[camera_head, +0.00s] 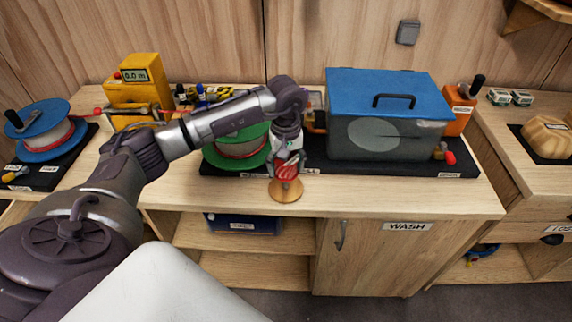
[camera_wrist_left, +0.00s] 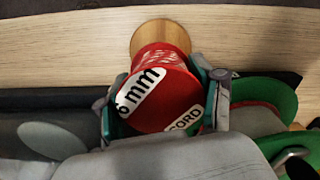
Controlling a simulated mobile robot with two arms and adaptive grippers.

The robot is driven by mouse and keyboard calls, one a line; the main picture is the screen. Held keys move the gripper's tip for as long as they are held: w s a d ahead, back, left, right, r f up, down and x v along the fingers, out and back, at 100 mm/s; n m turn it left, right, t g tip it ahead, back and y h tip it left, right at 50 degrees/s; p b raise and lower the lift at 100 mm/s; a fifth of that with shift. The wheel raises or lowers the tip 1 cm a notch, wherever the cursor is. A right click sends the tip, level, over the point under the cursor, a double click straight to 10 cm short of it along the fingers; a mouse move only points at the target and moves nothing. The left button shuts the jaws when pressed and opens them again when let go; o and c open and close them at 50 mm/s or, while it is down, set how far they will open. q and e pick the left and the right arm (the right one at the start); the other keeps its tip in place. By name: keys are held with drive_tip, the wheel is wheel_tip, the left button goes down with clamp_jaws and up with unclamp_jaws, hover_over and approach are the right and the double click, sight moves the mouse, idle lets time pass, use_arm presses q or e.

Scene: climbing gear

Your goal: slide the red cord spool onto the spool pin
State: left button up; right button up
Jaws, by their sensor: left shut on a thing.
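My left gripper (camera_head: 287,160) is shut on the red cord spool (camera_head: 287,171), near the front edge of the counter. In the left wrist view the fingers clasp both sides of the spool (camera_wrist_left: 162,90), and its red face carries a white "6 mm" label. A round wooden disc (camera_head: 286,192) lies below the spool; it also shows past the spool in the left wrist view (camera_wrist_left: 160,37). The disc looks like the base of the spool pin, but the pin itself is hidden. I cannot tell how far the spool is around it. My right gripper is not in view.
A green reel (camera_head: 222,157) stands left of the gripper, and a blue-lidded tank (camera_head: 375,140) stands right on a black mat (camera_head: 400,169). A blue reel (camera_head: 42,118) and a yellow meter (camera_head: 138,85) are farther left. The counter front right of the disc is clear.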

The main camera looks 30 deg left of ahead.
use_arm(q)
drive_tip(key=shift+f+b, duration=0.45)
drive_tip(key=shift+f, duration=0.1)
drive_tip(key=shift+f+b, duration=0.9)
drive_tip(key=shift+f, duration=0.1)
drive_tip(key=o, duration=1.3)
wheel_tip(320, 180, up, 12)
